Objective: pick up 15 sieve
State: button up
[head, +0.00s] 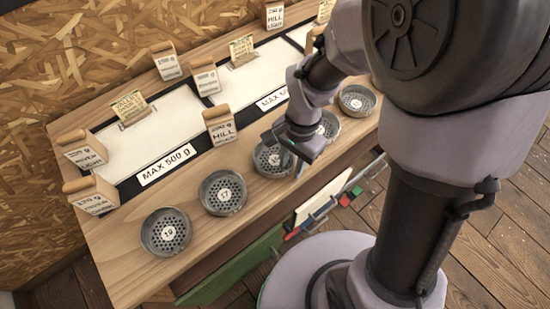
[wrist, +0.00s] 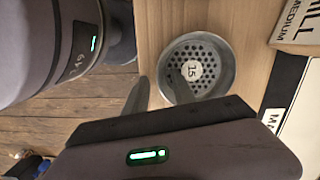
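The 15 sieve is a round grey metal dish with a perforated floor and a white disc reading 15. In the wrist view, the sieve (wrist: 222,68) lies on the wooden bench. In the head view, the sieve (head: 264,159) is the middle one of the row along the front edge, partly covered by my gripper. My gripper (head: 292,163) is over its right side. In the wrist view, my gripper (wrist: 158,88) is open, one finger outside the sieve's rim and the other over its inside. Whether the fingers touch the sieve cannot be told.
The 19 sieve (head: 166,248) and the 17 sieve (head: 222,208) stand to the left; two more sieves (head: 357,100) stand to the right. A labelled mill box (head: 220,125) stands close behind. White panels marked MAX 500 g (head: 165,167) lie farther back. Wooden floor lies beyond the bench edge.

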grip_shut()
dwell(1.3)
